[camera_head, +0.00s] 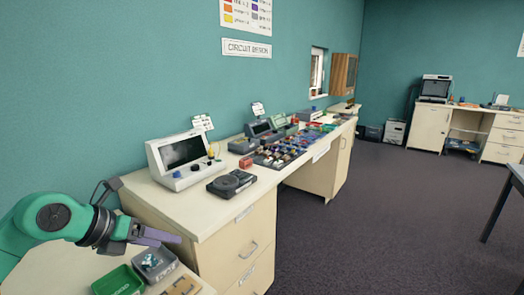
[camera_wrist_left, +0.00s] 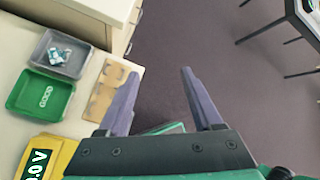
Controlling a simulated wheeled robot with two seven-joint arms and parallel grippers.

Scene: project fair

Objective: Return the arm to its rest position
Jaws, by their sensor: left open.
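My left gripper (camera_head: 160,238) comes in from the left of the head view on a green arm, above the near cream table. In the left wrist view its two purple-grey fingers (camera_wrist_left: 160,95) are spread apart with nothing between them. Below and beside it are a grey tray (camera_wrist_left: 78,62) holding small teal and white parts and an empty green tray (camera_wrist_left: 35,92) with lettering. They also show in the head view as the grey tray (camera_head: 165,258) and the green tray (camera_head: 120,283). My right gripper is not in view.
A tan wooden block with recesses (camera_wrist_left: 102,95) lies by the table edge, near a yellow device (camera_wrist_left: 40,160) reading "0 V". The long cream bench (camera_head: 200,215) carries instruments and parts. The dark floor (camera_head: 370,230) is open to the right; a dark-legged table (camera_head: 497,205) stands there.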

